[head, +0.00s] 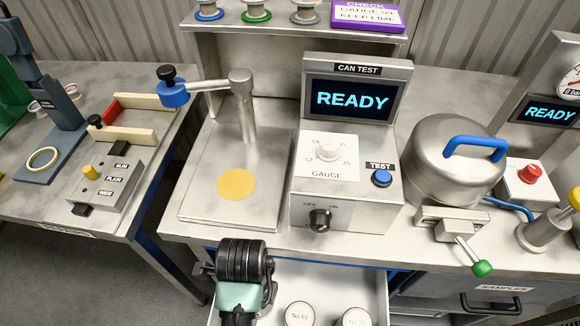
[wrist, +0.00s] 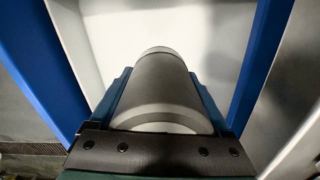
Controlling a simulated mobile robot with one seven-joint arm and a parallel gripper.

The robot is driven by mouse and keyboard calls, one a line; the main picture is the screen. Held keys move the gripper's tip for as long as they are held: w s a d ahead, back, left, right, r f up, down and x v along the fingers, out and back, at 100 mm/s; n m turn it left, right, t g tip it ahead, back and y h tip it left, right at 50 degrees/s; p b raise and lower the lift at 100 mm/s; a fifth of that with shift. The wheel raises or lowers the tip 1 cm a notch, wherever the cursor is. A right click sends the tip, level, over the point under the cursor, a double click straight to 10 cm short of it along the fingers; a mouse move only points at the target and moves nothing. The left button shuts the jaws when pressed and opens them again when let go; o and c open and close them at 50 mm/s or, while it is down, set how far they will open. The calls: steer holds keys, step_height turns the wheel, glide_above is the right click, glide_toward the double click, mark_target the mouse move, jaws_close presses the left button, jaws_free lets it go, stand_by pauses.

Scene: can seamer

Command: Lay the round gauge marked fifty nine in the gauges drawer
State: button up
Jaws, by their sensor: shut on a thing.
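My gripper (head: 241,268) is over the left part of the open gauges drawer (head: 282,274) in the head view. In the wrist view my gripper (wrist: 163,80) is shut on a grey cylinder with a paler rim, the round gauge (wrist: 165,88). Its marking does not show, and the arm hides it in the head view. The drawer's white floor (wrist: 110,35) lies beyond it in the wrist view. Two round gauges stand in the drawer, one that seems marked 65 (head: 299,314) and one with an unclear number (head: 355,317).
Above the drawer is the bench with the can test box (head: 345,190), its dial (head: 328,150) and a READY screen (head: 352,99).

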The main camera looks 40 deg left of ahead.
steer(key=b, duration=0.2)
glide_above(277, 306)
steer(key=s, duration=0.4)
steer(key=f, duration=1.2)
steer(key=shift+w+a, duration=0.15)
steer(key=shift+a, duration=0.25)
steer(key=w, duration=0.3)
steer(key=shift+w+d, duration=0.3)
steer(key=shift+d, duration=0.05)
steer(key=shift+w+d+f+b, duration=0.1)
steer(key=shift+w+f+b, duration=0.05)
steer(key=shift+f+b, duration=0.25)
steer(key=shift+f, duration=0.2)
steer(key=shift+f, duration=0.15)
steer(key=o, duration=1.5)
steer(key=shift+o, duration=0.2)
step_height(277, 306, up, 8)
steer(key=p, duration=0.1)
steer(key=shift+p, duration=0.35)
steer(key=shift+f, duration=0.15)
